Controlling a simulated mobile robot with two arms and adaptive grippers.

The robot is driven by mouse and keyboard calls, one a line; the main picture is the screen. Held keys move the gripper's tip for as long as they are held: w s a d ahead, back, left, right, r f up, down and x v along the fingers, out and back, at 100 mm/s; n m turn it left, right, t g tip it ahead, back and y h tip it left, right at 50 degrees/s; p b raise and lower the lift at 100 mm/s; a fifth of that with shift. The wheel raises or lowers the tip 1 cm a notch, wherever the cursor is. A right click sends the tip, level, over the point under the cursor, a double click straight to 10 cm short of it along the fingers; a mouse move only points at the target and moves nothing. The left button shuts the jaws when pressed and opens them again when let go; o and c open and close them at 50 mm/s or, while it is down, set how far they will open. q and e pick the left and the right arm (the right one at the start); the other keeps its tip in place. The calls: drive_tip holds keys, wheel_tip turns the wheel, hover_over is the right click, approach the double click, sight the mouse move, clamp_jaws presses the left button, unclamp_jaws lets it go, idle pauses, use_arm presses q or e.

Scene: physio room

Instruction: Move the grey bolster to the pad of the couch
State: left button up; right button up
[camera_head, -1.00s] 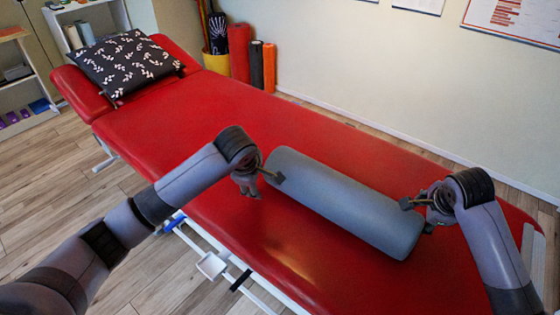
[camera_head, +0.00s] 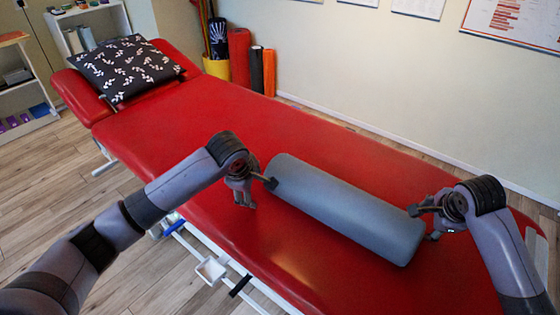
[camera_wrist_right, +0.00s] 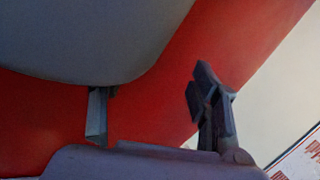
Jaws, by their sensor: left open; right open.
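The grey bolster (camera_head: 345,208) lies lengthwise on the red pad of the couch (camera_head: 285,130), in its nearer half. My left gripper (camera_head: 258,194) is open at the bolster's left end, with one finger close to the end's upper edge. My right gripper (camera_head: 424,223) is open at the right end, its fingers beside the end face. In the right wrist view the bolster (camera_wrist_right: 90,35) fills the upper left. One finger of my right gripper (camera_wrist_right: 155,108) overlaps the bolster's edge there; the other stands clear. Whether any finger touches the bolster, I cannot tell.
A dark patterned pillow (camera_head: 125,68) lies on the raised headrest at the far left. Rolled mats (camera_head: 240,58) stand on the floor by the wall, beside a yellow bin (camera_head: 216,67). The pad between pillow and bolster is bare.

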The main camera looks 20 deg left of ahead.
use_arm(q)
drive_tip(key=shift+a, duration=0.1)
use_arm(e)
drive_tip(key=shift+o, duration=1.3)
drive_tip(key=shift+d, duration=0.1)
use_arm(q)
drive_tip(key=shift+r, duration=0.1)
use_arm(e)
drive_tip(key=shift+s+r, duration=0.1)
drive_tip(key=shift+r, duration=0.15)
use_arm(q)
drive_tip(key=v, duration=1.1)
drive_tip(key=shift+s+r, duration=0.2)
drive_tip(key=shift+r, duration=0.15)
use_arm(e)
drive_tip(key=v, duration=1.1)
drive_tip(key=shift+s+r, duration=0.15)
drive_tip(key=shift+r, duration=0.05)
